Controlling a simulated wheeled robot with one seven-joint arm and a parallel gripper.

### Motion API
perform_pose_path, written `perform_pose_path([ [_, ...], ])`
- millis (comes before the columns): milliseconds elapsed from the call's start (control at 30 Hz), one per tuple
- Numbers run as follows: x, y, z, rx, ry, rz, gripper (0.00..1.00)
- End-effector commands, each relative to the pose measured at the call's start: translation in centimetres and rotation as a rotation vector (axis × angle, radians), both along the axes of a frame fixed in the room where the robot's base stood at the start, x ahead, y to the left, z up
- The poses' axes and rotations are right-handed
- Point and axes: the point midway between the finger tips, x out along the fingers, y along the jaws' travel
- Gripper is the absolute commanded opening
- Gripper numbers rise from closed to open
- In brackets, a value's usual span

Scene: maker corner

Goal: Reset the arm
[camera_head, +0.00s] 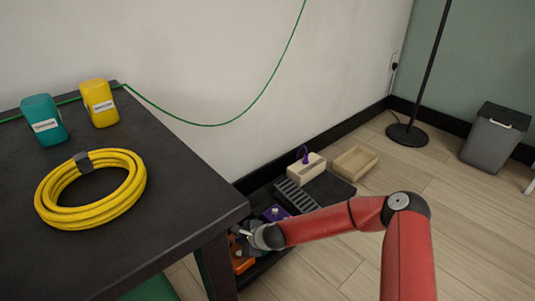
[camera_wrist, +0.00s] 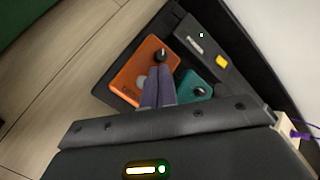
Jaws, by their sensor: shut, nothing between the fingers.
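My red arm reaches from the lower right of the head view down to a low black board on the floor. My gripper (camera_head: 243,234) is at its end, beside the dark table's near right corner. In the wrist view my gripper's two fingers (camera_wrist: 158,72) lie together, shut and empty. They point at an orange box with a black knob (camera_wrist: 138,72) and a teal box with a knob (camera_wrist: 194,88). I cannot tell whether the fingertips touch the orange box.
The dark table (camera_head: 185,215) holds a yellow hose coil (camera_head: 128,193), a teal canister (camera_head: 43,118) and a yellow canister (camera_head: 100,103). A purple box (camera_head: 276,212), a beige box (camera_head: 307,170) and a wooden tray (camera_head: 355,163) stand low behind my gripper. Floor at right is clear before the bin (camera_head: 490,140).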

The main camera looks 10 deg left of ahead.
Motion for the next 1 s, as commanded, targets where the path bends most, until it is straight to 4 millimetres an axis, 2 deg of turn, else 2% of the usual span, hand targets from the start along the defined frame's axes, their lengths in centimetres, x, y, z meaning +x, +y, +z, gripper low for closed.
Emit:
perform_pose_path([
  [167,0.0,-0.4,1.7,-0.030,-0.049,0.057,0.00],
  [367,-0.7,-2.9,7.3,-0.174,-0.215,0.289,0.00],
  [567,-2.1,-7.1,13.7,-0.365,-0.355,0.532,0.00],
  [767,-4.1,-12.2,20.9,-0.567,-0.446,0.721,0.00],
  [1000,-8.2,-18.9,30.0,-0.798,-0.498,0.872,0.00],
])
